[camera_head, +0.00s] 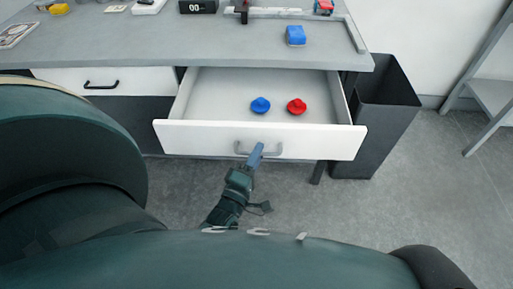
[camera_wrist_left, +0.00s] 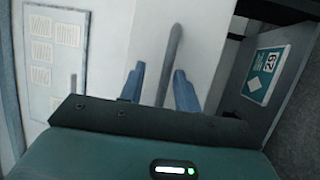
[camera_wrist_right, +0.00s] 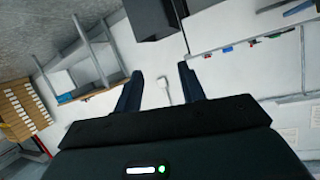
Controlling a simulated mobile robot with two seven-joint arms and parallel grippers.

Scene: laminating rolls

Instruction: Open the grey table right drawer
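The right drawer (camera_head: 205,137) of the grey table (camera_head: 130,52) is pulled well out, its white front facing me. A blue knob-like piece (camera_head: 260,105) and a red one (camera_head: 297,106) lie inside. The drawer's grey handle (camera_head: 240,148) is on its front. My left gripper (camera_head: 256,152) is at this handle. In the left wrist view its blue fingers (camera_wrist_left: 158,88) are apart, with the handle bar (camera_wrist_left: 174,48) between them, nearer the right finger. My right gripper (camera_wrist_right: 158,92) is open and empty in the right wrist view, away from the table.
The left drawer (camera_head: 135,80) is shut, with a black handle. A dark bin (camera_head: 385,110) stands right of the table. A blue block (camera_head: 296,36) and a clock (camera_head: 198,6) are on the tabletop. Floor (camera_head: 420,190) is clear at the right, before a grey rack (camera_head: 490,95).

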